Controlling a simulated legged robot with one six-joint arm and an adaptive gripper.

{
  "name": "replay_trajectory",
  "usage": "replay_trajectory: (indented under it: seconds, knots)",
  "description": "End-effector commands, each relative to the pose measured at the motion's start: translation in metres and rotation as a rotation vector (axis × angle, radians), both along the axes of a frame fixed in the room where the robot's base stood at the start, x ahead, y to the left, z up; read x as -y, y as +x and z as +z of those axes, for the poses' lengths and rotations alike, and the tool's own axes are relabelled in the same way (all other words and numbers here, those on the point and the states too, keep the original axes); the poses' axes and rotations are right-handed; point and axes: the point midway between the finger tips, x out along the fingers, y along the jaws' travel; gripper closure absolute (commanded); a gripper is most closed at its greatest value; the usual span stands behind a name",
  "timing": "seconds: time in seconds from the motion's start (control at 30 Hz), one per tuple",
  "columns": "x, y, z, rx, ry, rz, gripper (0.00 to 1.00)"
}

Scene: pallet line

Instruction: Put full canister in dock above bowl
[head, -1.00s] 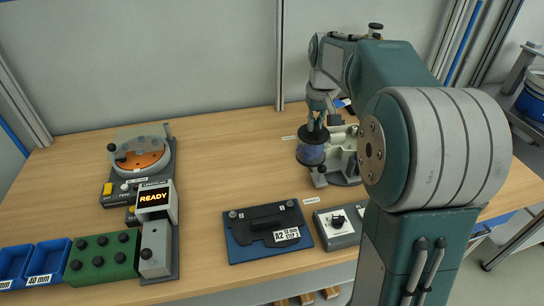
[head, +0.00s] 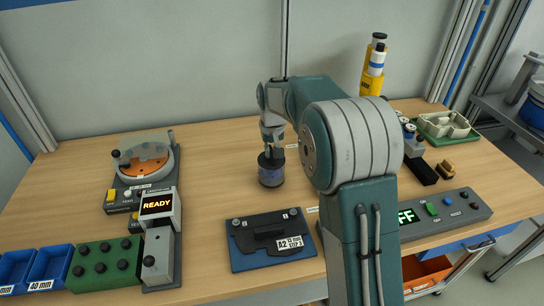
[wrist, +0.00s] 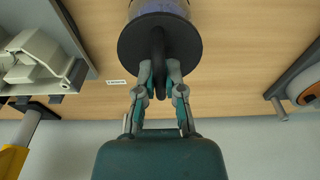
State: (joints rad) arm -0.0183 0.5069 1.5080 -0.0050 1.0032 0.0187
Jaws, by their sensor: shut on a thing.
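The canister (head: 270,172) has a dark lid, a bluish see-through body and a dark loop handle. My gripper (head: 272,150) holds it upright near the middle of the bench; I cannot tell its clearance from the top. In the wrist view my gripper (wrist: 161,72) is shut on the handle (wrist: 158,58), with the lid (wrist: 160,38) beyond. The bowl unit with an orange bowl (head: 150,162) stands at the left, apart from the canister. A grey see-through part with a dark knob (head: 122,158) sits over the bowl. The dock is hard to make out.
A READY display (head: 157,205) stands in front of the bowl unit. A blue plate (head: 250,260) with a black A2 part lies at the front middle. A green block (head: 104,262) and blue bins (head: 50,266) are front left. Bench between canister and bowl unit is clear.

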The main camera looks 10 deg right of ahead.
Motion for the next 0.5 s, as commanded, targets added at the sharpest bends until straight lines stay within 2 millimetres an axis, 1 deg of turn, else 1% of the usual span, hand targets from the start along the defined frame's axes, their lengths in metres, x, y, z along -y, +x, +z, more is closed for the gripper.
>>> replay_trajectory:
  seconds: [0.03,0.13,0.43,0.5]
  knots:
    - [0.001,-0.001,-0.008,-0.002,-0.001,-0.001,1.00]
    - [0.001,0.000,-0.019,0.000,0.000,-0.001,1.00]
    - [0.001,0.000,-0.020,0.001,0.000,-0.001,1.00]
    - [0.001,-0.001,-0.022,-0.001,0.000,-0.001,0.66]
